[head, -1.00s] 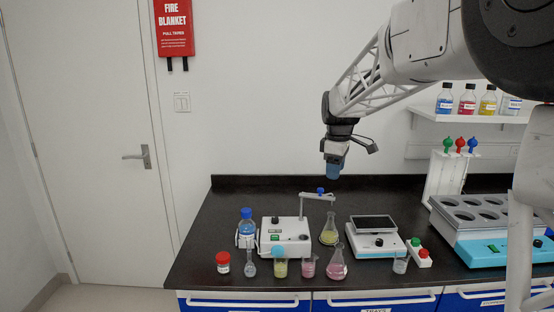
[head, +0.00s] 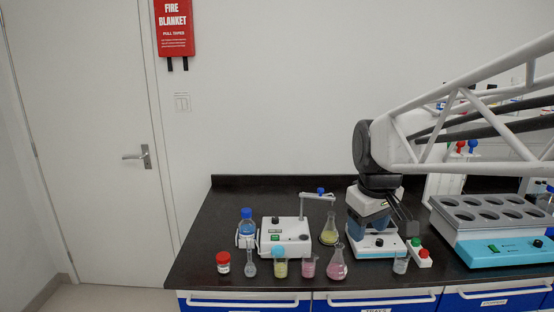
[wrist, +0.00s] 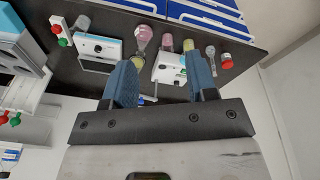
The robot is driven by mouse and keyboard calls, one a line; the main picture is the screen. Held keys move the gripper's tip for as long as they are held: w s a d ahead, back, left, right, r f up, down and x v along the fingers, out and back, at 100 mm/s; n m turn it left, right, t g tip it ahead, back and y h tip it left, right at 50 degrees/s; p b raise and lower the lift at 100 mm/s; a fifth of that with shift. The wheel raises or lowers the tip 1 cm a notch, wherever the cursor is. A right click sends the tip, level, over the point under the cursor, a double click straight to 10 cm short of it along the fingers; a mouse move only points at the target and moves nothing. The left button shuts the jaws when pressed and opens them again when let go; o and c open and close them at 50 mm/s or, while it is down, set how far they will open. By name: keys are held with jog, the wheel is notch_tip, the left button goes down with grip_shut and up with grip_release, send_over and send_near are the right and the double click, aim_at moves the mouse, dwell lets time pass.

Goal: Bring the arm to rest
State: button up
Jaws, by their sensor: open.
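The black bench (head: 215,215) holds a stirrer with a stand (head: 287,240), a yellow flask (head: 329,232), a pink flask (head: 337,265), several small vessels along the front and a blue-white block with round wells (head: 493,240). The bench's back left is clear.

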jog(key=s+f+m, duration=0.2)
jog(key=s+f, duration=0.1)
jog(key=s, duration=0.5)
jog(key=s+f+m, duration=0.3)
jog(key=s+f, duration=0.1)
jog(key=s, duration=0.5)
jog(key=shift+s+d+f+t, duration=0.15)
jog(key=shift+s+f+t, duration=0.15)
jog(key=shift+t, duration=0.1)
